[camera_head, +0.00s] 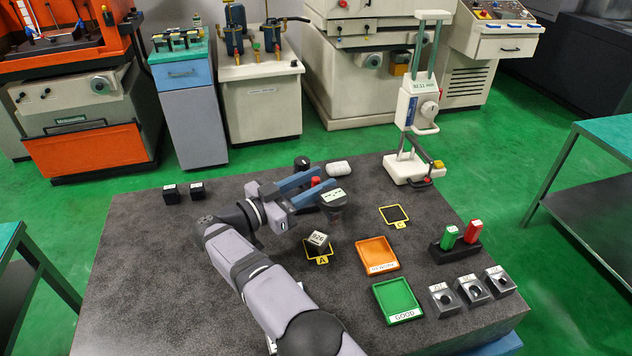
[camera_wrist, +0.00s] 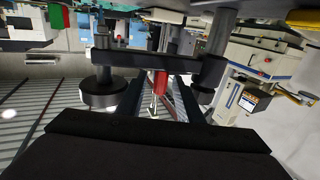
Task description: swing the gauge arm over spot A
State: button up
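The gauge arm is a dark bar seen crossing the wrist view (camera_wrist: 140,62). A round gauge head with a pale labelled face (camera_head: 333,197) shows at its end in the head view. Its red handle (camera_head: 316,181) also shows in the wrist view (camera_wrist: 161,88). My gripper (camera_head: 320,182) has its blue fingers apart on either side of the red handle, with a gap visible. The dark post top (camera_head: 302,163) is behind the fingers. Spot A (camera_head: 322,260) is a yellow-framed mark with a labelled block (camera_head: 318,241) on it. The gauge head appears behind spot A, not over it.
An orange tray (camera_head: 377,256) and a green tray (camera_head: 398,301) lie right of spot A. Spot C (camera_head: 394,215) is empty. A white height gauge (camera_head: 414,168) stands at the back right. Two small dark blocks (camera_head: 183,191) are at the back left. The table's left side is clear.

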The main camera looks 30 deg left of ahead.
jog(key=shift+f, duration=0.1)
jog(key=b+v, duration=0.2)
jog(key=v, duration=0.5)
jog(key=shift+s, duration=0.15)
dwell(0.4)
